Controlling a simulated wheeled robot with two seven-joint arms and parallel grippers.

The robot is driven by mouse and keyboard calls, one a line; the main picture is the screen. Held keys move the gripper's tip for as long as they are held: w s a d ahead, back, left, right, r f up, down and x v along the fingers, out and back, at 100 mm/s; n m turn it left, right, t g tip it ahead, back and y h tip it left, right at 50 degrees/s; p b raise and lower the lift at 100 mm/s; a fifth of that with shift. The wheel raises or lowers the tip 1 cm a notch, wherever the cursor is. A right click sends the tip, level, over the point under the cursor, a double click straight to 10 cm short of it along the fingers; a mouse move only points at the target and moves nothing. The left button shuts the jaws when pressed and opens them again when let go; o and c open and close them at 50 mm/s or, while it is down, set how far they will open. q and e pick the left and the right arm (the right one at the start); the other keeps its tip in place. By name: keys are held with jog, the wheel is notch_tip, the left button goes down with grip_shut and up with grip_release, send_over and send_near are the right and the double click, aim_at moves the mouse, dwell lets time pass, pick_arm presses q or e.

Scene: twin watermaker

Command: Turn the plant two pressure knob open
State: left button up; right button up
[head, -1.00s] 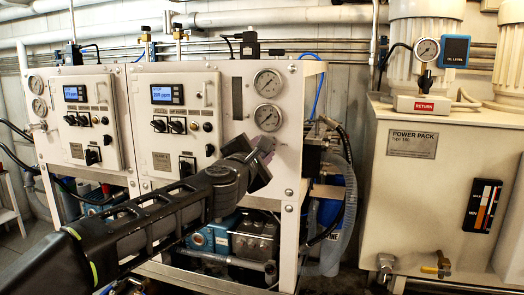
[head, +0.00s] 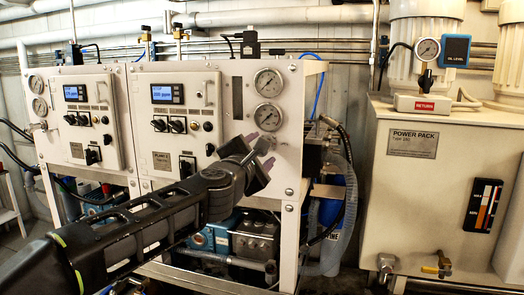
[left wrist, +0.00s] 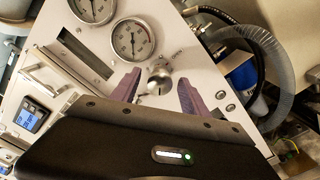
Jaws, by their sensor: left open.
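The plant two pressure knob (head: 265,144) is a silver knob on the white panel, below two round gauges. In the left wrist view the knob (left wrist: 159,79) sits between the tips of two purple fingers, with gaps on both sides. My left gripper (head: 254,162) is open in front of the panel, and it also shows in the left wrist view (left wrist: 159,88). The fingers appear around the knob in that view without visibly gripping it; their exact depth is hard to tell. My right gripper is in neither view.
Gauges (head: 268,116) sit just above the knob. The plant two control box (head: 180,120) protrudes to its left. Hoses (head: 345,200) hang right of the panel frame, and the power pack (head: 425,190) stands further right.

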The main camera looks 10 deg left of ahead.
pick_arm(q)
jog(key=s, duration=0.6)
jog(key=shift+a, duration=0.15)
